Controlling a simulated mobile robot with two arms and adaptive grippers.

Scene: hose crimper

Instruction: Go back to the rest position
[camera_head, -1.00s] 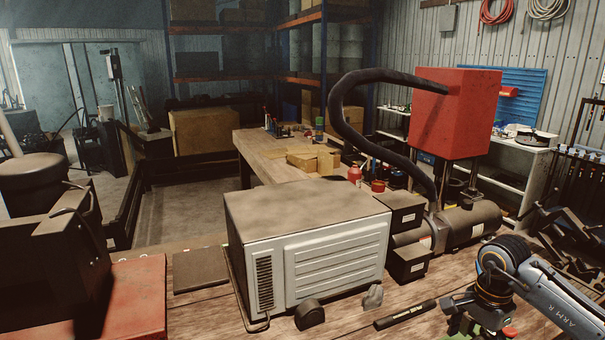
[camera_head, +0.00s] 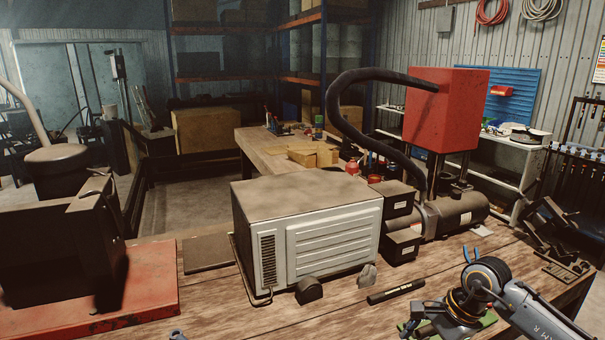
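My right arm comes in from the lower right, marked "ARM R". My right gripper (camera_head: 418,322) is low over the front of the wooden bench, its dark fingers partly cut by the bottom edge. Whether it is open or shut I cannot tell, and I see nothing clearly held in it. A green item (camera_head: 488,318) shows beside and partly behind it. My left gripper cannot be made out; only a small grey piece (camera_head: 177,335) pokes in at the bottom edge, and I cannot tell what it is.
A white-grey metal box (camera_head: 310,240) stands mid-bench. A black marker-like stick (camera_head: 396,292) lies in front of it. Behind are a red block machine (camera_head: 445,110) with a black hose (camera_head: 345,110) and a motor (camera_head: 460,210). A red plate (camera_head: 140,290) is at left.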

